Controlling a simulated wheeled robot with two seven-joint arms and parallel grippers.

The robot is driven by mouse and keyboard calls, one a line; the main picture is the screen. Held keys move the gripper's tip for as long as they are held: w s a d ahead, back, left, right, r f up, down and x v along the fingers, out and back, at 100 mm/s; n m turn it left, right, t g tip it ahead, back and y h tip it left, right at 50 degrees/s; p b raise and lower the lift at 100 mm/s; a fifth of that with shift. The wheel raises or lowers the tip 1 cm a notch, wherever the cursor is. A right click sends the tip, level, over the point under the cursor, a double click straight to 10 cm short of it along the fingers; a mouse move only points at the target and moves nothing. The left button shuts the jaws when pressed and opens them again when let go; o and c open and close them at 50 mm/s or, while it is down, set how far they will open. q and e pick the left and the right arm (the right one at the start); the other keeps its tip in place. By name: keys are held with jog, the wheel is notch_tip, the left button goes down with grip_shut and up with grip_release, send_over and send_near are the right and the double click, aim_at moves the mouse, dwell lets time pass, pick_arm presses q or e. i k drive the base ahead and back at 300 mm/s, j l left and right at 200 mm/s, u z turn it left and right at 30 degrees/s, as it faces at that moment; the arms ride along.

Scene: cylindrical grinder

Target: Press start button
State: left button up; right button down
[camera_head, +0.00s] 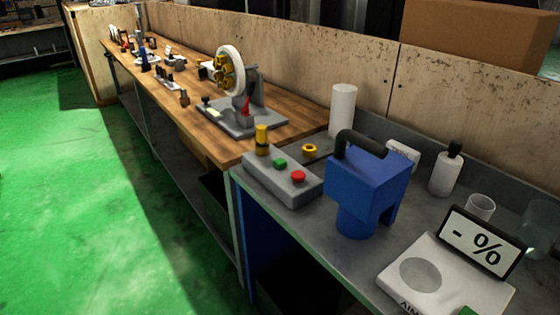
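A grey control box (285,190) sits at the front edge of the grey bench top, left of a blue machine (362,190) with a black curved handle. On the box are a green button (280,163) and a red button (298,176), with a yellow cylinder (262,140) at its left end. No label is readable on either button, so I cannot tell by text which is start. Nothing covers the two buttons. Neither of my grippers is in view.
A white device (420,275) with a "- %" display (482,242) stands at the lower right. White cylinders and clear cups stand behind. A round-wheeled fixture (232,72) stands on the wooden bench (205,135), with small tools beyond. The green floor (90,170) at left is clear.

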aim_at(279, 163)
jog(key=i+j, duration=0.15)
jog(key=j, duration=0.2)
jog(key=i+j, duration=0.15)
jog(key=j, duration=0.15)
jog(key=i+j, duration=0.2)
jog(key=j, duration=0.15)
jog(key=i+j+z, duration=0.1)
jog(key=j, duration=0.25)
jog(key=i+j, duration=0.35)
jog(key=j, duration=0.3)
